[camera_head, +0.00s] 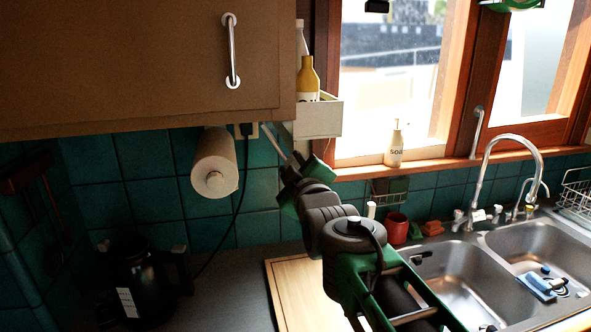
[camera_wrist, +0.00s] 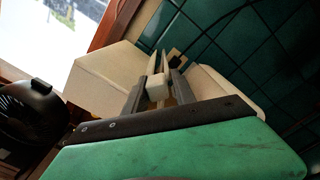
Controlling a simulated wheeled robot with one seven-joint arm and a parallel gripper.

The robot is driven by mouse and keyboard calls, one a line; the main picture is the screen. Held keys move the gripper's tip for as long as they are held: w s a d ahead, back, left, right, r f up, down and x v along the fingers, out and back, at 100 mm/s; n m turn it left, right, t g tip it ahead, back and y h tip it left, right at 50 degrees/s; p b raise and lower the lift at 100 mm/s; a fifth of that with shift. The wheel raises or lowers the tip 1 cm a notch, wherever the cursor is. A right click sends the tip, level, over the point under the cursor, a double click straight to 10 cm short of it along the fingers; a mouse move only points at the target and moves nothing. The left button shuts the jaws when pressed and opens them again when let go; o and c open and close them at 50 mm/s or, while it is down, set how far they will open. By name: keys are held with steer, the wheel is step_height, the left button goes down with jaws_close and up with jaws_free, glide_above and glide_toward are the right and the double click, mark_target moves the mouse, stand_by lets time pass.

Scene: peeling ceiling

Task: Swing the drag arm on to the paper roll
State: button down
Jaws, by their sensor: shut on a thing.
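The white paper roll (camera_head: 214,165) hangs under the wall cabinet, its round end toward me. In the wrist view the pale roll (camera_wrist: 222,85) shows partly behind the right finger. The drag arm (camera_head: 276,140) appears as a thin pale rod between the roll and the white shelf box, sloping down to my gripper (camera_head: 296,164). In the wrist view my gripper (camera_wrist: 157,92) is shut on the pale block-like end of the drag arm (camera_wrist: 156,86). The rod is apart from the roll in the head view. Its mounting is hard to make out.
The white shelf box (camera_head: 318,118) with bottles is close right of my gripper. The brown cabinet (camera_head: 140,60) is above. A black cord (camera_head: 240,190) hangs behind. A dark kettle (camera_head: 140,280), wooden board (camera_head: 295,290), red mug (camera_head: 396,228) and sink (camera_head: 450,275) are below.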

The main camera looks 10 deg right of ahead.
steer(key=b, duration=0.1)
steer(key=a+m+b, duration=0.1)
steer(key=b, duration=0.1)
steer(key=shift+a+f, duration=0.3)
steer(key=a+m+b, duration=0.6)
steer(key=m+b, duration=0.1)
steer(key=b, duration=0.2)
steer(key=shift+f+m+b, duration=0.2)
steer(key=shift+m+b, duration=0.1)
steer(key=shift+b, duration=0.1)
steer(key=shift+s, duration=0.1)
steer(key=c, duration=1.3)
jaws_free()
steer(key=shift+o, duration=0.5)
steer(key=shift+a+f, duration=0.1)
steer(key=shift+f, duration=0.1)
